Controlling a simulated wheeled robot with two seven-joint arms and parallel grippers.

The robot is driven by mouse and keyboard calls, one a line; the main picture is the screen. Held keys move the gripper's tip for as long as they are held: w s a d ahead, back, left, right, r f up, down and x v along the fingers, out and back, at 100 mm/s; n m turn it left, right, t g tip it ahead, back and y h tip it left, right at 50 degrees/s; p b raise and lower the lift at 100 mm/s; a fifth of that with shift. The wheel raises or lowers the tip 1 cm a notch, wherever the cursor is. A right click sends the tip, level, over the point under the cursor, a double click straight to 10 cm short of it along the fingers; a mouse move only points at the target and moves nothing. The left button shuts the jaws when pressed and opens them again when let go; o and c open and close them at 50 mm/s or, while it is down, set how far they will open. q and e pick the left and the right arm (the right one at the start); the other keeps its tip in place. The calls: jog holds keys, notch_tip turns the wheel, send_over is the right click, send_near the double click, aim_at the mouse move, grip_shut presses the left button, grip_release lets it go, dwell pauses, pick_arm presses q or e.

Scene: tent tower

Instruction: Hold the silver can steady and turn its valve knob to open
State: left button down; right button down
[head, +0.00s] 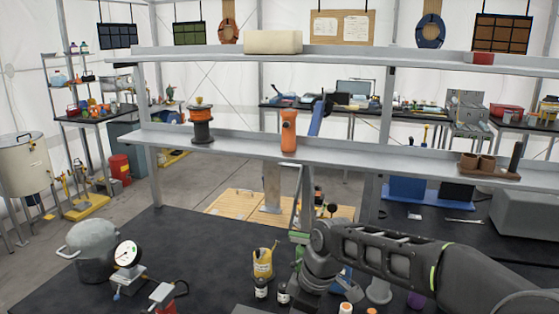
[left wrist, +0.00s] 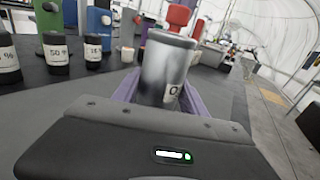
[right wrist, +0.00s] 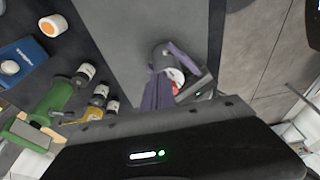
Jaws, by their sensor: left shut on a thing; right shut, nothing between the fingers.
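The silver can (left wrist: 166,66) stands between the purple fingers of my left gripper (left wrist: 160,88) in the left wrist view, with the gripper shut on it. A red knob (left wrist: 178,15) shows at its upper end. In the right wrist view the grey can (right wrist: 161,54) is partly hidden behind purple fingers, and a red part (right wrist: 178,76) shows beside it. My right gripper (right wrist: 158,90) is shut and empty, close to the can; I cannot tell whether it touches. In the head view my right arm comes in from the right, and I cannot make out the can.
Dark bottles with white labels (left wrist: 55,52) stand left of the can. A green tool (right wrist: 62,95), a blue box (right wrist: 20,60) and an orange-capped jar (right wrist: 52,26) are near. A yellow container (head: 263,264) and a gauge (head: 128,254) stand on the black table. A shelf (head: 230,143) crosses above.

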jog(key=v, duration=0.2)
jog(key=a+v, duration=0.1)
jog(key=v, duration=0.2)
jog(key=shift+w+r, duration=0.1)
jog(key=shift+r, duration=0.35)
pick_arm(q)
jog(key=c, duration=0.6)
grip_release()
jog(key=shift+o, duration=0.2)
jog(key=shift+a, duration=0.1)
jog(key=v, duration=1.1)
jog(key=shift+a, duration=0.1)
jog(key=shift+s+a, duration=0.1)
jog(key=shift+a, duration=0.25)
jog(key=shift+s, duration=0.1)
